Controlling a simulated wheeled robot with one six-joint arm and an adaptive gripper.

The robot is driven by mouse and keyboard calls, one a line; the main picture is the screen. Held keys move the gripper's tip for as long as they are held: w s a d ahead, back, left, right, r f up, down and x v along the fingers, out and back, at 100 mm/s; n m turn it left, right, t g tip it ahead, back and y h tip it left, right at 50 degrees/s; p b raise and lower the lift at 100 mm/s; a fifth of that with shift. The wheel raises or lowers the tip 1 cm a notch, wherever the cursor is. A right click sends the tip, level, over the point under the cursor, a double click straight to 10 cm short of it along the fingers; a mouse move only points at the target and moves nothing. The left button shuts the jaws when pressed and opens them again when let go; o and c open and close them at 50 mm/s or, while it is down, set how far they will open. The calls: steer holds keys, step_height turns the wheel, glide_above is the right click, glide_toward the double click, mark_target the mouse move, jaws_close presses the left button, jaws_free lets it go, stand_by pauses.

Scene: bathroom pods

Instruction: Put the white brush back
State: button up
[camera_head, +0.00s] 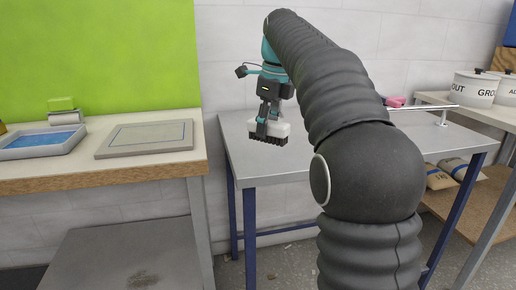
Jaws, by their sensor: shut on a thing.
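My gripper (268,122) is near the middle of the view, pointing down. It is shut on the white brush (284,129), which has a white body and dark bristles facing down. The gripper's fingers cover part of the brush body. The brush appears in front of or above the left part of the grey table (242,160). I cannot tell whether the bristles touch the tabletop.
The left wooden-edged bench holds a flat grey board (150,138) with a blue outline, and a blue-bottomed tray (42,143). A pink item (395,101) and a metal rail (425,107) show behind my arm. White labelled pots (474,88) stand at right.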

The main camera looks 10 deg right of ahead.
mark_target(258, 140)
steer(key=shift+w+a+f, duration=0.25)
steer(key=shift+a+f, duration=0.15)
steer(key=shift+a, duration=0.15)
steer(key=shift+w+a+f, duration=0.25)
steer(key=shift+a+f, duration=0.15)
steer(key=shift+a, duration=0.15)
steer(key=shift+f+b, duration=0.7)
steer(key=shift+f, duration=1.25)
steer(key=shift+f, duration=0.15)
steer(key=o, duration=1.1)
